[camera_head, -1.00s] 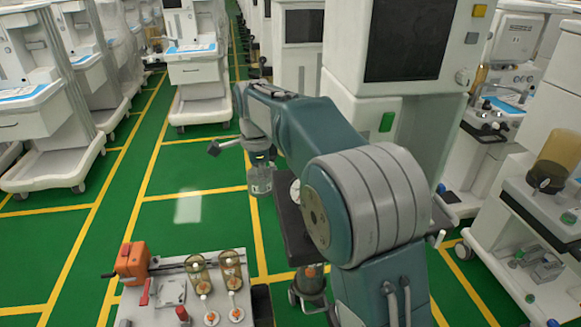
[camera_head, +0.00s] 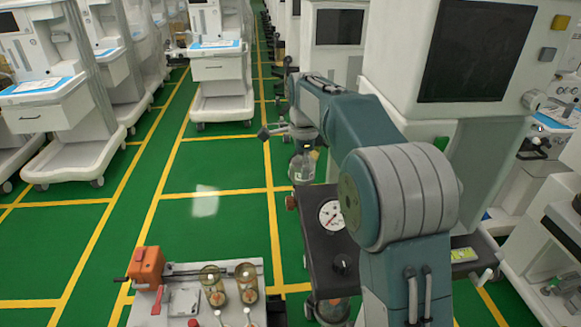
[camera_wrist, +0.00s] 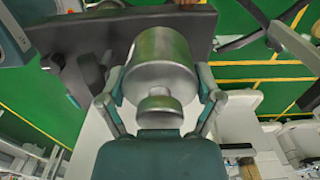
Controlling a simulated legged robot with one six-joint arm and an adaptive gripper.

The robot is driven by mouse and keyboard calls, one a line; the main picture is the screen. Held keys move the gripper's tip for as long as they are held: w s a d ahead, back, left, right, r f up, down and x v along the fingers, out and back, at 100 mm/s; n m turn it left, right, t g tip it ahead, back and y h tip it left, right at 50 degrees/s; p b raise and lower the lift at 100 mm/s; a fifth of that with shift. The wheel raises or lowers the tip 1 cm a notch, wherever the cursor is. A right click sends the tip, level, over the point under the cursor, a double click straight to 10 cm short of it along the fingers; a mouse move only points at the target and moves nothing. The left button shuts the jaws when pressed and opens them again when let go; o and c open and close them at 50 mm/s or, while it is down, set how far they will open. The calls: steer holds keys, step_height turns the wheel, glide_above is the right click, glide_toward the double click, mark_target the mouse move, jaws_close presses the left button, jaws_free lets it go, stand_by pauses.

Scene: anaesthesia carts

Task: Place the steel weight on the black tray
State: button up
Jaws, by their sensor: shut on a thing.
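A shiny steel weight (camera_wrist: 160,62), a cylinder with a knob, is held by my gripper (camera_wrist: 160,80); a finger lies on each side of it in the wrist view. In the head view the weight (camera_head: 302,168) hangs below my gripper (camera_head: 304,148), at the far left end of the black tray (camera_head: 318,243). The tray is a flat dark surface, partly hidden by my arm. In the wrist view the dark slab of the tray (camera_wrist: 95,36) lies behind the weight. I cannot tell whether weight and tray touch.
A round white gauge (camera_head: 333,215) and a dark knob (camera_head: 342,263) are by the tray. A large white machine (camera_head: 400,90) stands behind my arm. A cart top with an orange device (camera_head: 146,267) and amber canisters (camera_head: 213,285) is at lower left. Green floor between is open.

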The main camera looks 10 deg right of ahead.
glide_toward(322, 197)
steer(key=shift+s+a+f, duration=0.2)
steer(key=shift+a+f, duration=0.35)
steer(key=shift+w+d+f, duration=0.25)
steer(key=shift+d+f, duration=0.05)
steer(key=shift+f, duration=0.25)
steer(key=shift+w+d+f, duration=0.1)
steer(key=shift+d+f, duration=0.1)
steer(key=shift+f, duration=1.55)
steer(key=o, duration=1.1)
steer(key=shift+f, duration=0.2)
